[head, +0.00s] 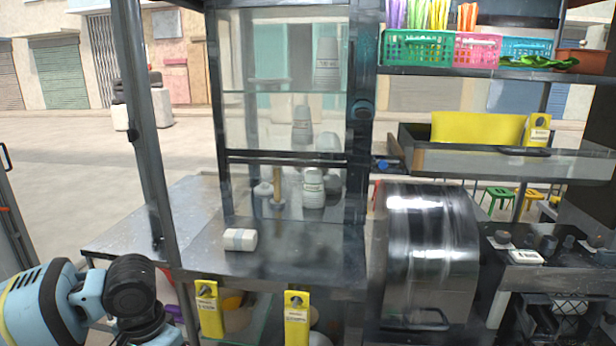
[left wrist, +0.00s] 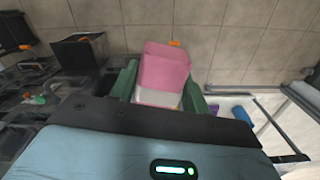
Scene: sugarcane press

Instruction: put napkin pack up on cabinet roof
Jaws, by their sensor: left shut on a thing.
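My left gripper (left wrist: 163,92) is shut on a pink and white pack (left wrist: 166,66), which looks like the napkin pack. The pack sits between the two green fingers in the left wrist view, above a tiled floor. In the head view my left arm shows at the lower left, but its fingers are not clearly seen there. The glass cabinet (head: 217,130) stands in the middle of the head view on a metal counter, and its roof is cut off at the top edge. My right gripper is in neither view.
A dark post (head: 143,120) rises left of the cabinet. A shiny metal drum (head: 430,250) stands to the right. Colored baskets (head: 418,51) sit on a shelf at upper right.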

